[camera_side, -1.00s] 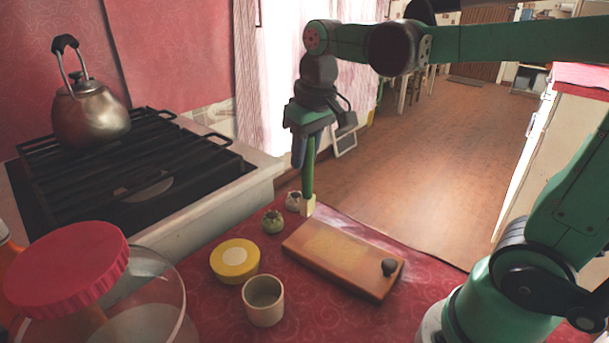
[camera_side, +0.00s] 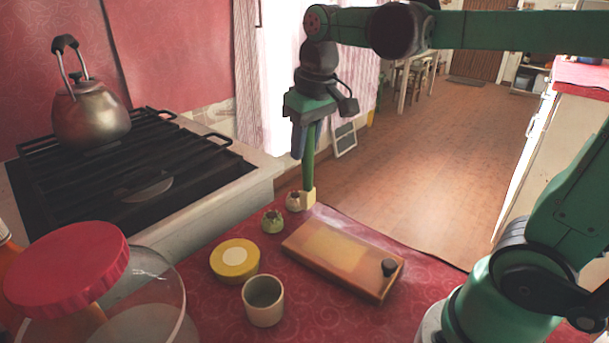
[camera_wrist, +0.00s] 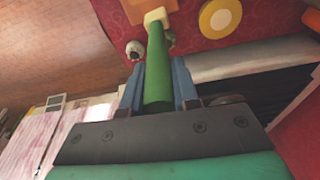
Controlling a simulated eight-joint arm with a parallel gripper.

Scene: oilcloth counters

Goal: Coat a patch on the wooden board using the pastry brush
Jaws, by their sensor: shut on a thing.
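The pastry brush (camera_side: 309,168) has a green handle and a pale yellow head; it hangs upright, head down. My gripper (camera_side: 305,135) is shut on its handle; the blue fingers also flank the handle (camera_wrist: 158,75) in the wrist view. The brush head (camera_side: 308,197) is at the far left end of the wooden board (camera_side: 365,278), just beyond its edge in the picture; whether it touches anything is unclear.
A red-lidded jar (camera_side: 66,264) is at front left. A kettle (camera_side: 90,112) sits on the stove (camera_side: 130,175).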

